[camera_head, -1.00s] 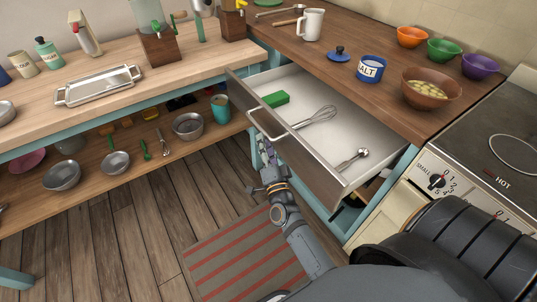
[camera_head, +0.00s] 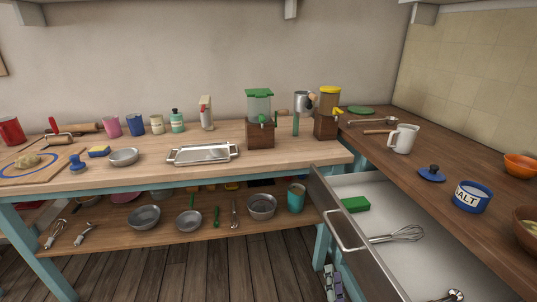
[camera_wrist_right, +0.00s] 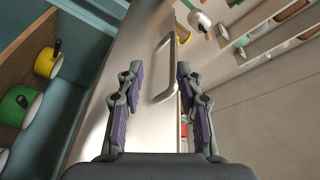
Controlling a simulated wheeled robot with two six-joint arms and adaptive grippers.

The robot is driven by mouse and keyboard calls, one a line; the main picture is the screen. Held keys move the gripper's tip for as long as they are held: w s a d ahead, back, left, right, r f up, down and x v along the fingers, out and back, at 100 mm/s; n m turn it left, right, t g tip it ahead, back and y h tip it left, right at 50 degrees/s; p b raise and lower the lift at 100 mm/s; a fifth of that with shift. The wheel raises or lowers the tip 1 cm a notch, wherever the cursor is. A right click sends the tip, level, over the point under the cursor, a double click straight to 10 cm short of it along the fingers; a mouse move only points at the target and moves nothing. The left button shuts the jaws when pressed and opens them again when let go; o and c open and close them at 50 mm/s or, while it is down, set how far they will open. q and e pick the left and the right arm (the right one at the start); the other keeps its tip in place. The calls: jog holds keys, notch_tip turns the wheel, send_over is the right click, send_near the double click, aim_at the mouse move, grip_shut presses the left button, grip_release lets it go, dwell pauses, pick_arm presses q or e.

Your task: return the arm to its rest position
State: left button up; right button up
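My right gripper (camera_head: 333,283) is low in the head view, in front of and below the pulled-out drawer (camera_head: 347,262). In the right wrist view its two purple-padded fingers (camera_wrist_right: 158,78) stand apart with nothing gripped between them. The drawer's handle (camera_head: 345,233) also shows in the wrist view (camera_wrist_right: 168,68), between and beyond the fingers in the picture; I cannot tell how far off it is. My left gripper is in no view.
The open drawer holds a green block (camera_head: 355,204) and a whisk (camera_head: 400,235). A mug (camera_head: 403,139) and a salt pot (camera_head: 471,197) stand on the right counter. Bowls line the lower shelf (camera_head: 110,240).

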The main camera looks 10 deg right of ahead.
jog(key=s+a+f+n+g+y+p, duration=0.15)
jog(key=s+f+n+g, duration=0.3)
jog(key=f, duration=0.85)
jog(key=s+a+f+n+g+y+p, duration=0.15)
jog(key=s+f+n+g, duration=0.3)
jog(key=f, duration=0.85)
jog(key=s+d+f+n+g+p, duration=0.1)
jog(key=s+d+f+g, duration=0.1)
jog(key=s+f, duration=0.3)
jog(key=s+d+f+n+g+p, duration=0.1)
jog(key=s+d+f+n+g, duration=0.1)
jog(key=s, duration=1.1)
jog(key=s+d+f+n+g+p, duration=0.1)
jog(key=s+d+f+g, duration=0.3)
jog(key=s+f, duration=0.4)
jog(key=shift+s+n+g+p, duration=0.3)
jog(key=shift+s+n+g, duration=0.15)
jog(key=shift+s, duration=0.55)
